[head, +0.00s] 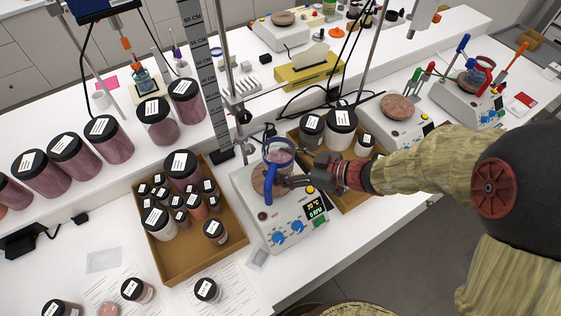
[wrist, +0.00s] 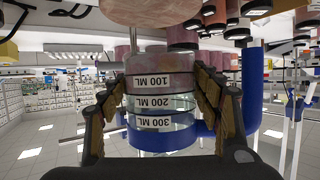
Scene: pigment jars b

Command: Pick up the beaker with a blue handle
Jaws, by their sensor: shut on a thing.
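The beaker with a blue handle (head: 280,152) is clear glass with a blue rim, over the round brown plate (head: 259,183) of the middle hot plate unit. In the wrist view the beaker (wrist: 160,105) appears upside down, with 100, 200 and 300 ML labels and its blue handle at the right. My gripper (head: 288,181) is shut on the beaker's body, one finger on each side, as the wrist view (wrist: 160,90) shows. A gap seems to show there between the beaker's base and the brown plate (wrist: 135,10).
A cardboard tray (head: 172,268) of dark-lidded jars stands left of the hot plate unit (head: 285,225). Another tray with jars lies behind my wrist. A metal stand rod (head: 228,75) and a ruler (head: 203,75) rise close behind the beaker. A second hot plate (head: 397,107) stands right.

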